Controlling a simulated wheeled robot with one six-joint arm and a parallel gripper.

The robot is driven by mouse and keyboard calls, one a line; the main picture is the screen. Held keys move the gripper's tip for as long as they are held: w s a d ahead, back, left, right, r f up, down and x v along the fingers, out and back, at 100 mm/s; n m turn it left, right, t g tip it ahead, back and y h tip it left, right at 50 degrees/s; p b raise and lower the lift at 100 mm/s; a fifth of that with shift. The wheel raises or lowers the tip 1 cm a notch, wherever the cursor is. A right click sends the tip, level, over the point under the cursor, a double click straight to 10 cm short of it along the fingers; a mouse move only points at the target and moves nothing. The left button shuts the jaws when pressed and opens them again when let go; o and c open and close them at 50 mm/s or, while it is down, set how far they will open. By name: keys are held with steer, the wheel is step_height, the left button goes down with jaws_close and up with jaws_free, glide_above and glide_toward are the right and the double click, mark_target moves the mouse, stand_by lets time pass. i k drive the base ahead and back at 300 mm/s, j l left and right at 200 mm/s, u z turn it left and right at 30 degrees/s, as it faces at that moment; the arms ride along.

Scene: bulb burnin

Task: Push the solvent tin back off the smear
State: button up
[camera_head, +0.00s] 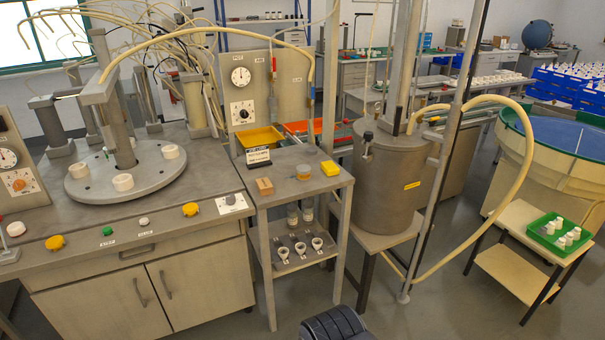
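A small round tin (304,172) with an amber-yellow band and a greyish top stands on the top of a narrow grey side table (290,196). It looks like the solvent tin, but I cannot read any label. I cannot make out the smear clearly; anything under the tin is hidden. A tan block (265,186) lies to the tin's left and a yellow block (330,168) to its right, both apart from it. A dark ribbed part of mine shows at the bottom edge. My gripper's fingers are not visible.
White cups (300,246) sit on the lower shelf. A workbench (150,240) adjoins on the left, a large grey tank (395,185) on the right. The tabletop's front part is clear.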

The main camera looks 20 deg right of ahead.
mark_target(304, 171)
steer(key=i+l+z, duration=0.2)
steer(key=i, duration=0.4)
steer(key=i+l+z, duration=0.2)
steer(key=i, duration=0.4)
steer(key=i+l+z, duration=0.2)
steer(key=i, duration=0.4)
